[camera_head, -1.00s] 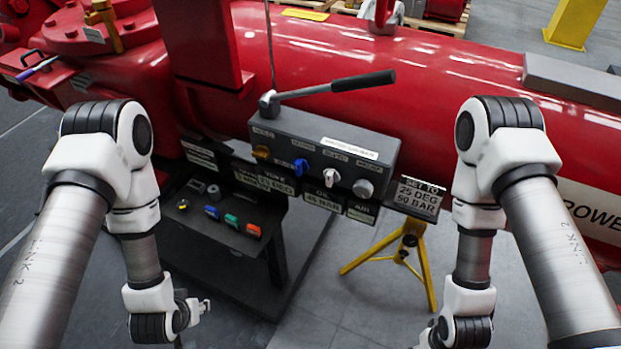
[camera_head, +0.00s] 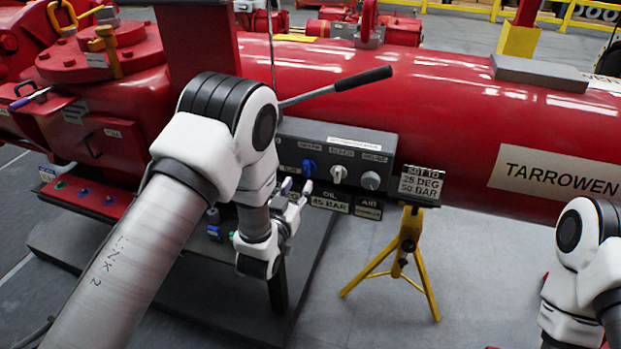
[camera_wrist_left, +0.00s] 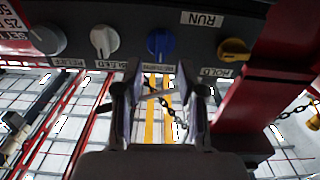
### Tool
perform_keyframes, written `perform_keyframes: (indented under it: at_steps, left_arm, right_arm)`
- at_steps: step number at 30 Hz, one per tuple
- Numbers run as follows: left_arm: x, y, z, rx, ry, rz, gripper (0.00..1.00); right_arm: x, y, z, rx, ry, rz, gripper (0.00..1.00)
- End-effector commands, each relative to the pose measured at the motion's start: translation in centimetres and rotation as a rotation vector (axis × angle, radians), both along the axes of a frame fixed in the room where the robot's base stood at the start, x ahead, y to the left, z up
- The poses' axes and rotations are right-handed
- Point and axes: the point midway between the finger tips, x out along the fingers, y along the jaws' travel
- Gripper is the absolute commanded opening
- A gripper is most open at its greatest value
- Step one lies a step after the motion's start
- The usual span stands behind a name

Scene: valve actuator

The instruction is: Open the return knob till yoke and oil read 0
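The dark control panel (camera_head: 325,143) stands in front of the red cylinder. The blue return knob (camera_head: 308,166) is on its face, and in the left wrist view the blue knob (camera_wrist_left: 160,42) appears with an upside-down label. My left gripper (camera_head: 297,187) is open and empty, close to the panel and just below the blue knob. In the left wrist view its fingers (camera_wrist_left: 160,75) point at the knob, which sits ahead of the gap, not between them. The oil readout (camera_head: 328,201) appears to say 45 BAR. My left arm hides the yoke readout. My right gripper is out of view.
Beside the blue knob are the white bleed knob (camera_head: 338,174) and grey relief knob (camera_head: 371,180). The yellow hold knob (camera_wrist_left: 234,49) shows in the left wrist view. A lever (camera_head: 345,85) rises over the panel. A sign (camera_head: 421,184) stands on a yellow tripod (camera_head: 405,245).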

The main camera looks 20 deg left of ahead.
Motion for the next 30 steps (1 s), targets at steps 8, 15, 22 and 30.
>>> perform_keyframes:
  at_steps: [8, 15, 22, 30]
  left_arm:
    - [5.2, -0.2, 0.2, -0.001, -0.001, 0.000, 0.40]
    - [6.2, -0.2, 0.0, 0.000, 0.002, 0.001, 0.40]
    - [6.2, -0.2, 0.0, 0.000, 0.002, 0.001, 0.00]
    - [6.2, -0.2, 0.0, -0.004, 0.002, 0.001, 0.00]
  right_arm:
    - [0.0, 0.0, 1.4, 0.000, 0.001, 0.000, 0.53]
    - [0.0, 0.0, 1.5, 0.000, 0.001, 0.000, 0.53]
    - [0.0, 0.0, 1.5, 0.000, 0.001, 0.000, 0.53]
    - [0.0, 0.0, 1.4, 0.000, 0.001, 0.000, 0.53]
